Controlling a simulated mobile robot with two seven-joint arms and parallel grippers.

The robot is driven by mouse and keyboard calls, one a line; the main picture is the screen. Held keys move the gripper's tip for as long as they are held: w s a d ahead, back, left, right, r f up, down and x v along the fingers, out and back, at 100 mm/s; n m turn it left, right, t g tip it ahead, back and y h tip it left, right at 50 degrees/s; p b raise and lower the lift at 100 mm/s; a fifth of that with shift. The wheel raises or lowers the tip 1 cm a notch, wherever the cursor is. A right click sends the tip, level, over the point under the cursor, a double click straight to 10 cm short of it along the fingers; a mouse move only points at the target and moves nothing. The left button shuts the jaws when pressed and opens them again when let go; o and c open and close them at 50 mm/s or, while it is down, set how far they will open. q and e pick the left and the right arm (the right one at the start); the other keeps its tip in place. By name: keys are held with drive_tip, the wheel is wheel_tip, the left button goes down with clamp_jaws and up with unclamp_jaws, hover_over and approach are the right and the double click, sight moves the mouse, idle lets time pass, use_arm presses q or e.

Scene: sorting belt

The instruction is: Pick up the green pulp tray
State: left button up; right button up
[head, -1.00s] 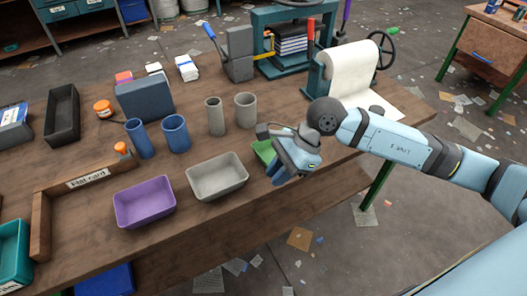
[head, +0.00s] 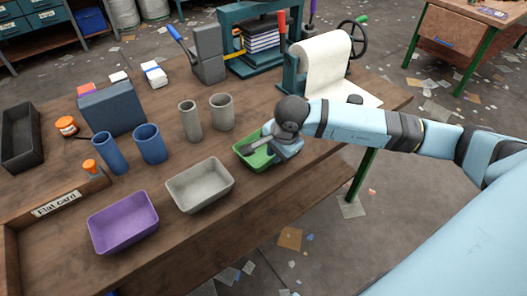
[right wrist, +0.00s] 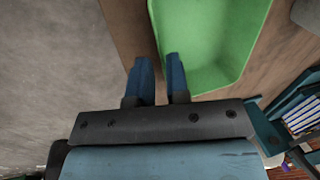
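The green pulp tray (head: 254,155) sits on the table to the right of the grey tray, partly covered by my right gripper. In the right wrist view, the tray (right wrist: 213,40) fills the upper right, with its wall edge close to the fingertips. My right gripper (right wrist: 159,62) points down at the tray's near right side. Its two blue fingers are apart with a gap between them, and the tray's edge runs up from this gap. I cannot tell if either finger touches the wall. My left gripper is not in view.
A grey tray (head: 200,185) and a purple tray (head: 124,222) stand to the left along the front. Grey cups (head: 222,112) and blue cups (head: 150,144) stand behind. A paper roll (head: 322,58) is at the back right. The table's front edge is close to the green tray.

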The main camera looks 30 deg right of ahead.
sight(263, 150)
drive_tip(key=x, duration=0.4)
drive_tip(key=shift+w+f, duration=0.2)
drive_tip(key=shift+f, duration=0.15)
clamp_jaws()
drive_tip(key=shift+r, duration=0.1)
